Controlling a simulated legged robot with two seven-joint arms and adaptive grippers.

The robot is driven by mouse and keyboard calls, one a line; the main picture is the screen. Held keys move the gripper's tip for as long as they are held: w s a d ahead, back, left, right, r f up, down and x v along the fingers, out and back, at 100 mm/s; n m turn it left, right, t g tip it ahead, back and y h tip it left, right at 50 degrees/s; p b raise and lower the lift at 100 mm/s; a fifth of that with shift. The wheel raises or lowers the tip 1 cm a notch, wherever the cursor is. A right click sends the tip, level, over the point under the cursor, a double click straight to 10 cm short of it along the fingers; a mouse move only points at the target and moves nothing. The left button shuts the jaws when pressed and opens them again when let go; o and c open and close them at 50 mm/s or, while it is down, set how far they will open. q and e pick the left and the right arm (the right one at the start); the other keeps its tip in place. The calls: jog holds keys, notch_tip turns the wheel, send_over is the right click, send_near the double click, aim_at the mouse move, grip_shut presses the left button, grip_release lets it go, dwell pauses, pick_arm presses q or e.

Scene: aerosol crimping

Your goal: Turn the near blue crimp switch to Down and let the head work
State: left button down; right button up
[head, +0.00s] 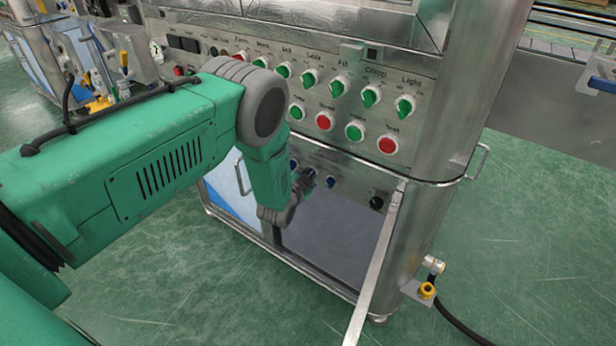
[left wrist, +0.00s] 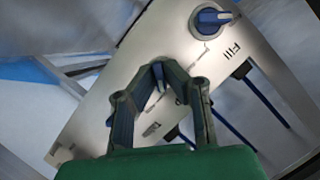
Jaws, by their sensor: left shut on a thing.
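My left arm reaches in from the left in the head view, and my left gripper (head: 304,181) is at the lower front panel. In the left wrist view the fingers of my left gripper (left wrist: 158,72) are closed together against the panel, around a switch that they almost wholly hide. I take it for the near blue crimp switch; its handle position cannot be read. Another blue switch (left wrist: 210,20) on a pale round base is clear of the fingers, near the "Fill" label. In the head view a blue switch (head: 330,183) shows right of the gripper. My right gripper is not in view.
Above is a sloped panel with green knobs (head: 370,96) and red buttons (head: 325,121). A black knob (head: 377,203) sits right on the lower panel. Green floor is open to the right.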

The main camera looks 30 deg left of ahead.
pick_arm(q)
jog(key=shift+s+f+m, duration=0.1)
jog(key=shift+f+m, duration=0.05)
jog(key=shift+m, duration=0.35)
jog(key=shift+d+y, duration=0.1)
jog(key=shift+y, duration=0.3)
jog(key=c, duration=1.7)
grip_release()
jog(key=v, duration=1.2)
jog(key=shift+f, duration=0.2)
